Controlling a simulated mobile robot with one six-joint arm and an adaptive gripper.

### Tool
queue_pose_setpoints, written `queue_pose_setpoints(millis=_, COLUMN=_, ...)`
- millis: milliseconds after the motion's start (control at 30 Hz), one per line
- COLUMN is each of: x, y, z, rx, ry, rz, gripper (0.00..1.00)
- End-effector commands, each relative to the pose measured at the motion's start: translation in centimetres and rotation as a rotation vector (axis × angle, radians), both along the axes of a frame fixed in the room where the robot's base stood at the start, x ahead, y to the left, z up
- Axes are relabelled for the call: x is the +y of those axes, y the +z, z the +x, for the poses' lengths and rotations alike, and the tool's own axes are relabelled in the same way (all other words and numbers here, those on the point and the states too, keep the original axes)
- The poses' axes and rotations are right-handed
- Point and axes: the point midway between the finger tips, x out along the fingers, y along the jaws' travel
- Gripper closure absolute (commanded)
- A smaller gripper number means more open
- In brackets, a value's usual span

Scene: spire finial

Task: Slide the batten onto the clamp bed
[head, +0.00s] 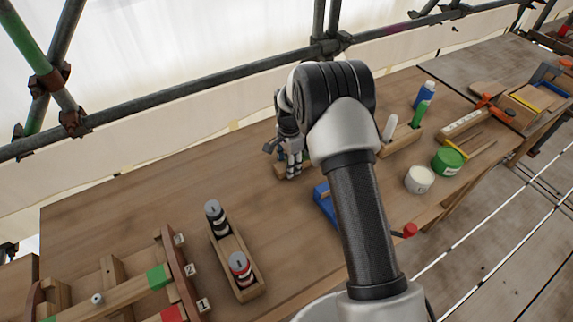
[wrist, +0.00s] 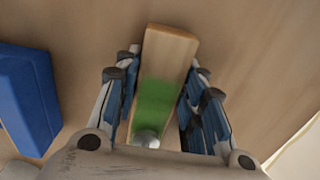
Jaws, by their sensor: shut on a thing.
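The batten (wrist: 168,58) is a pale wooden bar with a green band and a round metallic knob near my gripper's palm. My gripper (wrist: 157,88) is shut on it, with the fingers along both its sides in the wrist view. In the head view my gripper (head: 290,163) is low over the table at the middle back, and a bit of the batten (head: 281,172) shows beneath it.
A numbered rack (head: 178,270) with green- and red-marked bars stands front left. Beside it is a wooden tray (head: 222,252) with two bottles. A red knob (head: 410,230), white tub (head: 419,180) and green tub (head: 447,160) are at right. The table's left back is clear.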

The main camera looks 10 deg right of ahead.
Motion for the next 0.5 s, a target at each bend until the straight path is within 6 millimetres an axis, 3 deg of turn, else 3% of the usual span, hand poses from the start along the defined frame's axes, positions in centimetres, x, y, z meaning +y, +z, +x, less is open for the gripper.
queue_pose_setpoints(millis=233, x=-0.02, y=0.04, z=0.04, rx=-0.001, ry=0.000, rz=0.000, gripper=0.96)
queue_pose_setpoints(millis=267, x=-0.02, y=0.04, z=0.05, rx=-0.001, ry=0.000, rz=0.000, gripper=0.61)
queue_pose_setpoints(millis=500, x=0.00, y=0.02, z=0.03, rx=-0.001, ry=0.000, rz=0.000, gripper=0.45)
